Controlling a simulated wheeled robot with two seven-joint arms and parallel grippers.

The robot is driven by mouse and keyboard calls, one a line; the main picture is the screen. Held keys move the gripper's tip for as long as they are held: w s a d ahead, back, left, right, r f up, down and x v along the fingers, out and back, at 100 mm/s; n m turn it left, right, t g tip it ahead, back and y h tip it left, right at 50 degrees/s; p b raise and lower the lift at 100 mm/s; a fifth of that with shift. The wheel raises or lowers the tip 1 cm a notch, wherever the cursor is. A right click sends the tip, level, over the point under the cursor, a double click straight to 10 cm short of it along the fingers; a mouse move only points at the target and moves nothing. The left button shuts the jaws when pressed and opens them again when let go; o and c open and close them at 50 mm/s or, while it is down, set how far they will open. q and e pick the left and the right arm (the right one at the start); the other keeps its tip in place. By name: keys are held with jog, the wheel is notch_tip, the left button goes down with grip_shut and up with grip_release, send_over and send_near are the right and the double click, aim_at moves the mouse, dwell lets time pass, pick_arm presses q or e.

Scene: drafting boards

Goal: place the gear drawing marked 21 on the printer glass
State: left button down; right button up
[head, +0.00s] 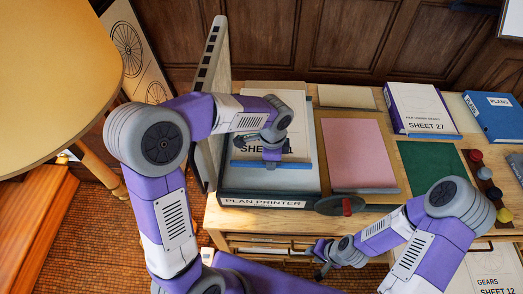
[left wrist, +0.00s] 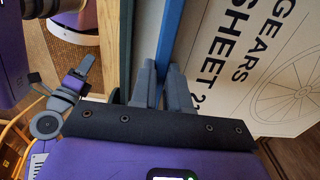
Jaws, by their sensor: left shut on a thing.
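The gear drawing (head: 299,142) is a pale sheet with a blue edge strip, over the plan printer in the head view. My arm covers part of its number, which ends in 1. The left wrist view shows its gear drawing (left wrist: 287,92) and the word GEARS. My left gripper (left wrist: 163,68) is shut on the blue strip (left wrist: 170,40). The plan printer (head: 312,178) has its lid (head: 216,100) raised at the left; bare grey glass shows around the sheet. I cannot tell whether the sheet touches the glass. My right gripper (head: 318,262) is low before the bench; its jaws are unclear.
A pink board (head: 352,150) and a green board (head: 432,165) lie to the right. Sheet 27 (head: 420,100) and a blue PLANS folder (head: 497,118) are at the back right. Sheet 12 (head: 490,270) is below right.

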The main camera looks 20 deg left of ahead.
pick_arm(q)
send_over(270, 180)
jog(key=f, duration=0.4)
jog(key=shift+d+b, duration=0.2)
jog(key=shift+b, duration=0.2)
jog(key=shift+a+f+b, duration=0.1)
jog(key=shift+f+b, duration=0.5)
jog(key=shift+f, duration=1.9)
jog(key=shift+f, duration=0.15)
jog(key=c, duration=1.1)
grip_release()
jog(key=shift+s, duration=0.1)
